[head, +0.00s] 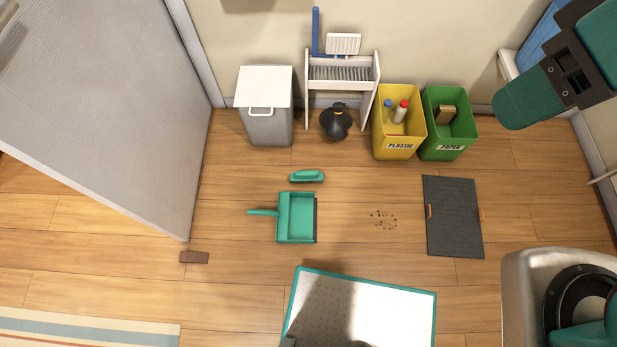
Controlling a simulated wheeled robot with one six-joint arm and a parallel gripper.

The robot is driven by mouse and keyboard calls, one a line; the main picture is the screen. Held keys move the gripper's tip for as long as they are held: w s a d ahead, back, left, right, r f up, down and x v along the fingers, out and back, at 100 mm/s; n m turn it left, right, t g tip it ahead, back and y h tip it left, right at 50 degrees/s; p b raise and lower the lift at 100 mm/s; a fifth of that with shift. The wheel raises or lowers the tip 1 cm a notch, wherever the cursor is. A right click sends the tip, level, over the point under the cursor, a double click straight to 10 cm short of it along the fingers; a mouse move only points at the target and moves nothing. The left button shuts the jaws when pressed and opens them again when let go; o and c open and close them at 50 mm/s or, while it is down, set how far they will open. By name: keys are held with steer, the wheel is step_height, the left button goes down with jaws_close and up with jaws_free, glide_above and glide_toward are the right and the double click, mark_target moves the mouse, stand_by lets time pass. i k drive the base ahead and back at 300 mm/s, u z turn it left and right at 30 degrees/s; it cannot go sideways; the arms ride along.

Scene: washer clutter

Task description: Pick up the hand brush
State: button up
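The hand brush (306,176) is a small teal brush lying on the wooden floor near the middle of the head view. It lies just behind the teal dustpan (297,219), apart from it, with its long side running left to right. The dustpan's handle points left. Teal and dark parts of my arm show at the upper right, far from the brush. My gripper is not in view, so its state does not show.
Behind the brush stand a grey bin (268,122), a white rack (343,72), a black round object (336,122), a yellow bin (398,146) and a green bin (447,149). A dark mat (454,215) and crumbs (383,219) lie right. A door (105,110) stands left.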

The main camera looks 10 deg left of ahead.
mark_target(314, 176)
steer(key=u, duration=0.45)
steer(key=k, duration=1.15)
steer(key=u, duration=0.6)
steer(key=i, duration=0.6)
steer(key=z, duration=0.8)
steer(key=i, duration=0.75)
steer(key=u, duration=0.5)
